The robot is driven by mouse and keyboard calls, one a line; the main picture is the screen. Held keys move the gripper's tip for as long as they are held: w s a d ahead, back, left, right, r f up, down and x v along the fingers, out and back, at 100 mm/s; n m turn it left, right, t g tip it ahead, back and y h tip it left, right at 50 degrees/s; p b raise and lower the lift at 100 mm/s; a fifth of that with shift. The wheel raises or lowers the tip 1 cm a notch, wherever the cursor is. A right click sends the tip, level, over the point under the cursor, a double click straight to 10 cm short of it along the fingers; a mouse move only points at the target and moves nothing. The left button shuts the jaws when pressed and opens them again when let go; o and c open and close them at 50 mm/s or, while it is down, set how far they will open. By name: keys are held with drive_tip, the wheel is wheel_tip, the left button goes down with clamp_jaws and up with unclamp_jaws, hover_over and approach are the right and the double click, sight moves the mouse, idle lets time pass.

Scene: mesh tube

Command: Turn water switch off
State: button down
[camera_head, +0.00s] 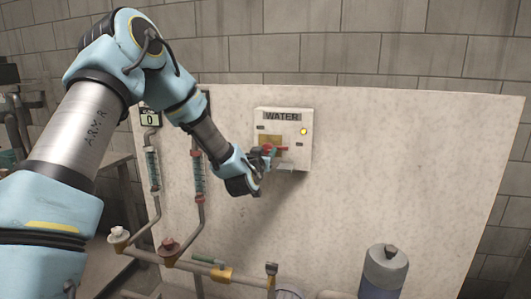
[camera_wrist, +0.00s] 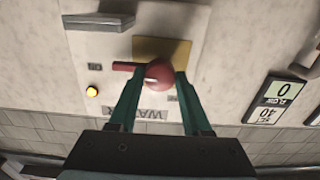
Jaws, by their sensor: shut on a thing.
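The water switch is a red knob with a red bar (camera_wrist: 158,73) on a cream box marked WATER (camera_head: 290,115), mounted on a pale panel. In the wrist view, which is upside down, the bar points left, toward a small dark label (camera_wrist: 94,66). A second small label (camera_wrist: 173,98) is partly hidden by a finger. My gripper (camera_wrist: 158,78) has a green finger on each side of the knob and is shut on it. In the head view my gripper (camera_head: 264,157) is at the box's front, and the red bar (camera_head: 278,149) points right.
A yellow lamp (camera_head: 304,131) glows on the box. Pipes and gauge tubes (camera_head: 198,175) run left of the box, with a digital display (camera_head: 149,118) above. Valves (camera_head: 168,245) and a grey cylinder (camera_head: 384,272) stand below. The panel right of the box is clear.

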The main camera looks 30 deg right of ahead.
drive_tip(key=shift+f+n+b, duration=0.1)
drive_tip(key=shift+n+b, duration=0.3)
drive_tip(key=shift+b, duration=0.15)
drive_tip(key=n+b, duration=0.2)
drive_tip(key=b, duration=0.1)
drive_tip(key=shift+f+n, duration=0.15)
drive_tip(key=shift+n, duration=0.25)
drive_tip(key=n+b, duration=0.5)
drive_tip(key=shift+n, duration=0.3)
drive_tip(key=n+b, duration=0.4)
drive_tip(key=n, duration=0.1)
drive_tip(key=shift+r+n+b, duration=0.2)
drive_tip(key=shift+n+b, duration=1.05)
drive_tip(key=shift+n, duration=0.55)
drive_tip(key=shift+c, duration=1.7)
unclamp_jaws()
drive_tip(key=shift+r, duration=0.1)
